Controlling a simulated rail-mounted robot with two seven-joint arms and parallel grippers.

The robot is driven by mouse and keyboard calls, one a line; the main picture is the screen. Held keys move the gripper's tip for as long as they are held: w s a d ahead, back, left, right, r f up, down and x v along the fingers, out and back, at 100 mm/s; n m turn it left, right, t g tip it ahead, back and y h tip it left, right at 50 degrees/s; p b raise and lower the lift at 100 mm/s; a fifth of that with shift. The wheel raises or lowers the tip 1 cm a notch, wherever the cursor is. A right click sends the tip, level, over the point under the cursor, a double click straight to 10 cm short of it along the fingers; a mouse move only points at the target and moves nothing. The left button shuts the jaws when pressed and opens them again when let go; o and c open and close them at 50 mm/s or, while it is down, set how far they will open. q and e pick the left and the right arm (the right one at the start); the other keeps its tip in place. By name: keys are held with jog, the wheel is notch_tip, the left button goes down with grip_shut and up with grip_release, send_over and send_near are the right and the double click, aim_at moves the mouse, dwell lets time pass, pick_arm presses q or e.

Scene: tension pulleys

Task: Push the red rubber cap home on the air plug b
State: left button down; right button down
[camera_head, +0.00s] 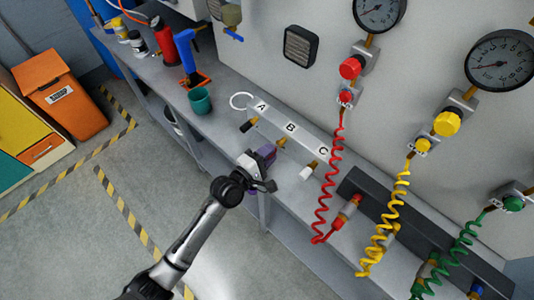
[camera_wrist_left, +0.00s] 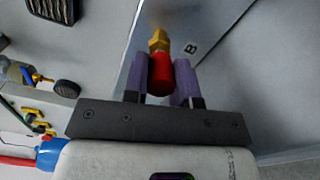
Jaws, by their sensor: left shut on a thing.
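The red rubber cap (camera_wrist_left: 159,75) is between the two purple fingers of my left gripper (camera_wrist_left: 162,82), which is shut on it. Its far end meets the brass air plug b (camera_wrist_left: 158,41) in the left wrist view, roughly in line; I cannot tell how far the cap is on. The B label (camera_wrist_left: 191,48) is beside the plug. In the head view my left gripper (camera_head: 265,163) is just in front of the brass plug (camera_head: 282,142) under the B label and hides the red cap. My right gripper is not in view.
The labelled bar (camera_head: 275,118) has a dark-ended plug (camera_head: 248,125) at A and a white-ended one (camera_head: 307,172) at C, on either side. Red (camera_head: 325,190) and yellow (camera_head: 385,228) coiled hoses hang to the right. A green cup (camera_head: 200,101) stands left on the bench.

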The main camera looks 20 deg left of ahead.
pick_arm(q)
jog(key=shift+x, duration=0.85)
dwell(0.4)
jog(key=c, duration=0.8)
grip_release()
jog(key=shift+c, duration=0.2)
jog(key=shift+s, duration=0.1)
jog(key=shift+s+a, duration=0.2)
jog(key=shift+s, duration=0.1)
jog(key=p+v, duration=0.1)
jog(key=v, duration=1.2)
jog(key=shift+p, duration=0.3)
